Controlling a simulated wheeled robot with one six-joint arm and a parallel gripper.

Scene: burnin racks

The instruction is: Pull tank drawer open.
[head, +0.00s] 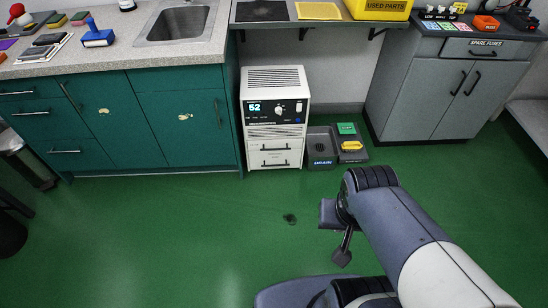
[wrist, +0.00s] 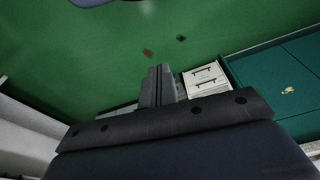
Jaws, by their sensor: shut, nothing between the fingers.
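A white dehumidifier-like unit (head: 276,92) with a lit "52" display stands on the green floor between the teal cabinets and the grey cabinet. Low on its front are two drawer fronts with dark handles, an upper one (head: 266,143) and a lower one (head: 268,157). Both look closed; I cannot read which is the tank drawer. The drawer fronts also show in the wrist view (wrist: 205,72), beyond and to the right of the fingers. My gripper (head: 342,258) is shut and empty, in front of the unit, to its right and apart from it. Its fingers show in the wrist view (wrist: 158,70).
A grey drain tray (head: 320,162) and a tray holding green and yellow items (head: 352,156) sit on the floor right of the unit. Teal cabinets (head: 150,125) are left, a grey cabinet (head: 428,95) right. A shelf overhangs the unit.

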